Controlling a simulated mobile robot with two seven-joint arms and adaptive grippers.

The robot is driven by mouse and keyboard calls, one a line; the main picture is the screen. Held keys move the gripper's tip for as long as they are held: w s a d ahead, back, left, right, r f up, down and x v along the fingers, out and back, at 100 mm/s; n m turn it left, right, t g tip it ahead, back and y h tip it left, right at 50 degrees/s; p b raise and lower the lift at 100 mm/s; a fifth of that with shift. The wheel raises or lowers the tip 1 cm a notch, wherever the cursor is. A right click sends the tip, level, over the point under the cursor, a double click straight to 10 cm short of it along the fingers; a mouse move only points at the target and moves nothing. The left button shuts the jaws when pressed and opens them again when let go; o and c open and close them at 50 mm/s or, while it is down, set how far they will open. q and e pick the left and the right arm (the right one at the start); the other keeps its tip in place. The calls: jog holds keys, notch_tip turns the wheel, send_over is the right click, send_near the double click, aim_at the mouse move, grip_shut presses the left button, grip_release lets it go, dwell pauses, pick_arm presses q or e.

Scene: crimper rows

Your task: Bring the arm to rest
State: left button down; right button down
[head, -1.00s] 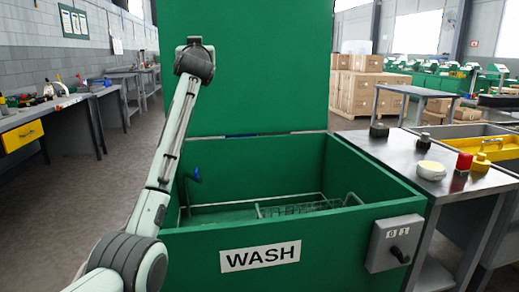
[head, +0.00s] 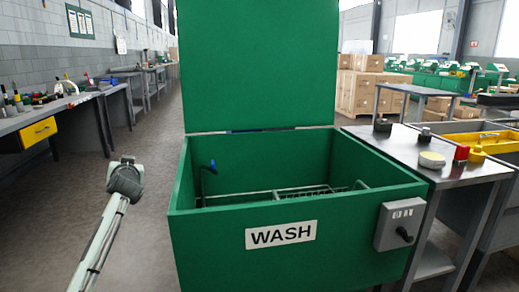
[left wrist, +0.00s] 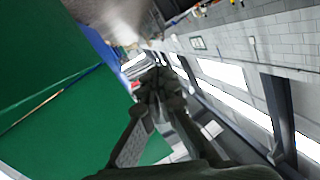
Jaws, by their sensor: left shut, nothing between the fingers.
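My left arm (head: 103,235) comes in at the lower left of the head view, to the left of the green wash tank and apart from it. My left gripper cannot be made out in the head view. In the left wrist view the left gripper (left wrist: 157,88) is shut and empty, its fingers pointing away from the camera. The wash tank (head: 225,255) has its lid (head: 258,65) raised upright, and its green panels also show in the left wrist view (left wrist: 50,125). My right gripper is not in view.
A wire basket (head: 300,192) lies inside the tank, with a switch box (head: 400,226) on its front. A metal table (head: 455,170) with small items stands at right. A workbench (head: 60,108) runs along the left wall. Open floor (head: 150,145) lies between bench and tank.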

pick_arm(q)
jog(key=s+a+f+g, duration=0.2)
jog(key=s+a+f, duration=0.35)
jog(key=f, duration=0.25)
jog(key=s+d+f+m+g+h, duration=0.1)
jog(key=s+d+f+g+h, duration=0.1)
jog(key=s+d+f, duration=0.5)
jog(key=s+f+m+g+h, duration=0.1)
jog(key=s+f+g, duration=0.2)
jog(key=s+f, duration=0.55)
jog(key=s+d+f+m+g+h, duration=0.15)
jog(key=s+d+f, duration=0.25)
jog(key=f, duration=0.8)
jog(key=s+d+f+g, duration=0.1)
jog(key=s+d+f, duration=0.1)
jog(key=s, duration=0.6)
jog(key=s+d+f+g+h, duration=0.1)
jog(key=s+d+f, duration=0.2)
jog(key=s, duration=0.6)
jog(key=s+d+f+g, duration=0.1)
jog(key=s+f, duration=0.3)
jog(key=s, duration=0.5)
jog(key=shift+d+h, duration=0.35)
jog(key=shift+d, duration=0.3)
jog(key=shift+a, duration=0.1)
